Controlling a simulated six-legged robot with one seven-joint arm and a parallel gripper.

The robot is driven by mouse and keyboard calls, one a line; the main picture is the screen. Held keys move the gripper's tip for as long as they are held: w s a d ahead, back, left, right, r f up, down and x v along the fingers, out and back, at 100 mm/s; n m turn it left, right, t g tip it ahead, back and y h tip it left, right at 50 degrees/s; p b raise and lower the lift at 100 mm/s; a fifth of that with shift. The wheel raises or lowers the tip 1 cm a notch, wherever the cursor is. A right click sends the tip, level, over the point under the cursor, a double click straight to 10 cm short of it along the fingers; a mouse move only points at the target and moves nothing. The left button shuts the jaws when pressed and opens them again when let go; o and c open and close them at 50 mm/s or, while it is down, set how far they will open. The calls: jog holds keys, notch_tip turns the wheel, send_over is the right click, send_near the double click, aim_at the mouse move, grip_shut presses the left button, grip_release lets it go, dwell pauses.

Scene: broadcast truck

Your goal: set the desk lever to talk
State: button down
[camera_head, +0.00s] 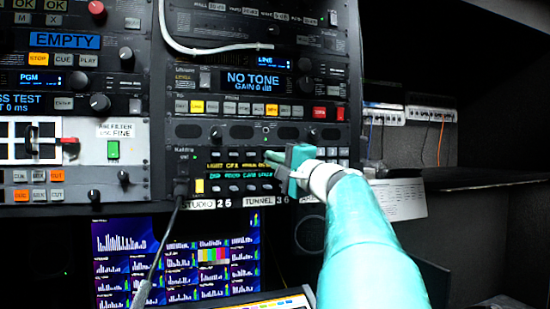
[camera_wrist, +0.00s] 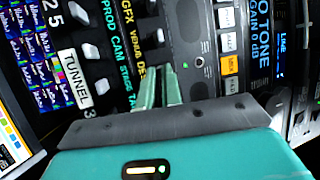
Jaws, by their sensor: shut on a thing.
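The intercom panel (camera_head: 222,168) has two rows of small levers, with yellow labels between them that include light, GFX and venue. My gripper (camera_head: 272,156) reaches its upper row at the right. In the wrist view my gripper (camera_wrist: 162,75) has its two pale green fingers close together at the label that starts "DE" after "VENUE". They are shut on the desk lever, which the fingers hide almost wholly. Its exact tilt cannot be told. A neighbouring upper-row lever (camera_wrist: 153,35) stands free beside the fingers. Lower-row levers show too, one of them a pale lever (camera_wrist: 88,50).
A black cable (camera_head: 170,235) hangs from the panel's left side. Above are a row of buttons (camera_head: 240,107) and the "NO TONE" display (camera_head: 253,81). Below is a monitor (camera_head: 125,265) with bar graphs. A dark shelf (camera_head: 480,180) stands at the right.

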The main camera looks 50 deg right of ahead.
jog(key=shift+w+f+n+t, duration=0.1)
jog(key=shift+f+n+t, duration=0.4)
jog(key=shift+t, duration=0.4)
jog(key=c, duration=1.6)
grip_release()
jog(key=shift+r, duration=0.1)
jog(key=v, duration=1.4)
